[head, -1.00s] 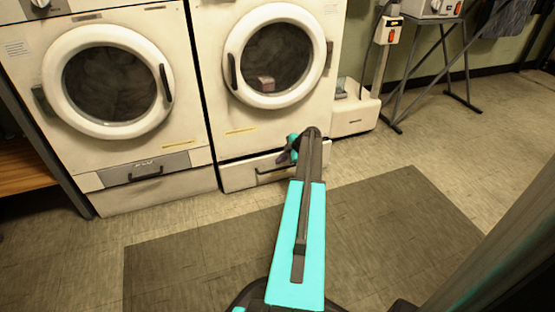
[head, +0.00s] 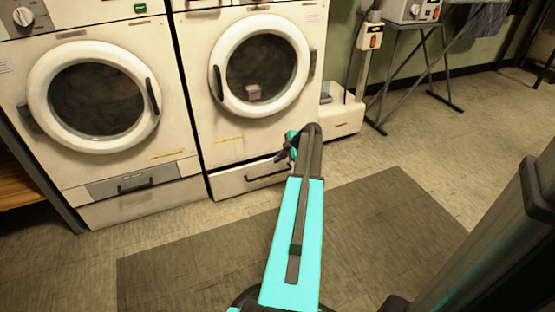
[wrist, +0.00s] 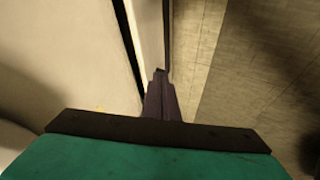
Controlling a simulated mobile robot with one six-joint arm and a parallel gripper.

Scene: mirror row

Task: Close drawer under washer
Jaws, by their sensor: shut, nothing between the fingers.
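The drawer (head: 236,183) under the right washer (head: 215,142) has a pale front with a dark bar handle (head: 268,173). It stands slightly out from the washer body. In the wrist view, a dark gap (wrist: 127,45) runs between the washer and the pale drawer front (wrist: 149,32). My gripper (head: 281,156) is at the right part of the drawer, near its top edge. In the wrist view its dark fingers (wrist: 161,74) are shut and empty, with the tips at the drawer front. I cannot tell whether they touch it. My arm hides the drawer's right end.
The left washer (head: 60,165) has a closed drawer with a grey panel (head: 135,183). A dark mat (head: 200,262) lies on the tiled floor. A low white box (head: 343,118) stands right of the washers, with an ironing-board-like stand (head: 408,75) beyond.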

